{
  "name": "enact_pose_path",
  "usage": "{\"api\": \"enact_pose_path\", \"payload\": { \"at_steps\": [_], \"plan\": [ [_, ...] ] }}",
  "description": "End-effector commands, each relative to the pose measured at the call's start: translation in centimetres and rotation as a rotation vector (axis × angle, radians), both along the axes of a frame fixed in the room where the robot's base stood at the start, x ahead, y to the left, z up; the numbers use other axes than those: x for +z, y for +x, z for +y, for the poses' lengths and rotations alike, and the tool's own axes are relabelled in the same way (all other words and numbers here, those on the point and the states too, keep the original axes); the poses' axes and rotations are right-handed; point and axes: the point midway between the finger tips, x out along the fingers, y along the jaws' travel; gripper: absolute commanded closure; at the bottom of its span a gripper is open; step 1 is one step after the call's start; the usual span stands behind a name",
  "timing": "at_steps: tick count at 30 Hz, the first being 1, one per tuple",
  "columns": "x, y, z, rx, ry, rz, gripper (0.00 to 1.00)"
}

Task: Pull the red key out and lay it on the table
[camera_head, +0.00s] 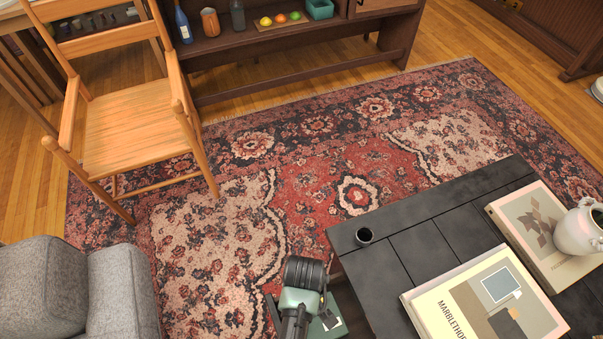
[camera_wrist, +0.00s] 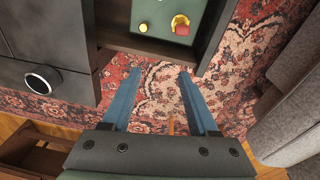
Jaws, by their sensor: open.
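A small red piece (camera_wrist: 182,30) with a yellow ring-like part behind it is probably the red key. It sits on a green surface inside a dark open drawer or tray (camera_wrist: 207,40) at the top of the wrist view. How it is seated I cannot tell. My gripper (camera_wrist: 160,73) is open and empty, its two blue fingers apart over the rug, with their tips pointing toward the drawer, short of the red piece in the picture. In the head view the fingers are hidden behind my wrist. The dark table (camera_head: 400,262) stands to the right of my arm there.
A round yellow piece (camera_wrist: 144,28) sits left of the red piece. A small black cup (camera_head: 364,235) stands near the table's corner. Books (camera_head: 450,295) and a white vase (camera_head: 580,232) occupy the table's right side. A grey sofa (camera_head: 120,290) is at left; bare tabletop surrounds the cup.

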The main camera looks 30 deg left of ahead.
Motion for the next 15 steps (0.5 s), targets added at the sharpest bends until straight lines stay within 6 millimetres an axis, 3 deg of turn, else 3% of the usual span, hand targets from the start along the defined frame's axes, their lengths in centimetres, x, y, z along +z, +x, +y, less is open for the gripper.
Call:
{"api": "enact_pose_path", "payload": {
  "at_steps": [1, 6, 15],
  "plan": [
    [-1.9, -1.5, -0.5, 0.02, -0.02, 0.041, 0.4],
    [-3.9, -3.9, -1.4, 0.054, -0.052, 0.11, 0.4],
    [-5.5, -4.0, -1.5, 0.057, -0.054, 0.114, 0.4]
  ]
}}
